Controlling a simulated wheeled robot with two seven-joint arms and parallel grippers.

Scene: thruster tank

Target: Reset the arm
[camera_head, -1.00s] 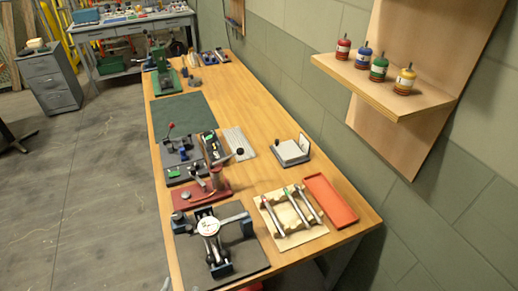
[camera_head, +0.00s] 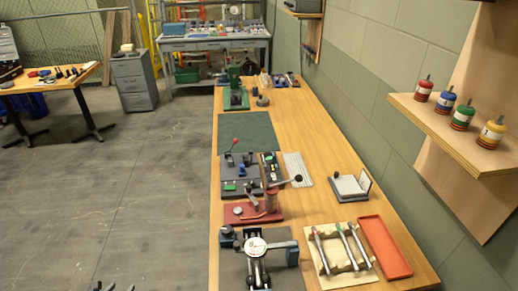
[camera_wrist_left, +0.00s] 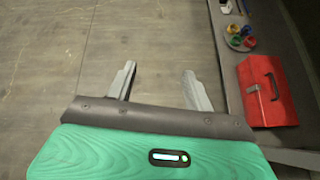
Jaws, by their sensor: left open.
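My left gripper (camera_head: 114,287) just shows its fingertips at the bottom edge of the head view, over the bare floor left of the long wooden bench (camera_head: 300,120). In the left wrist view its two grey fingers (camera_wrist_left: 158,74) are spread apart with nothing between them, above the grey floor. My right gripper is in neither view.
On the bench's near end are a dark-based device with a round dial (camera_head: 256,246), a beige holder with rods (camera_head: 342,254) and an orange tray (camera_head: 384,247). A red toolbox (camera_wrist_left: 267,92) lies right of the fingers in the wrist view. Open floor (camera_head: 130,190) spreads left.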

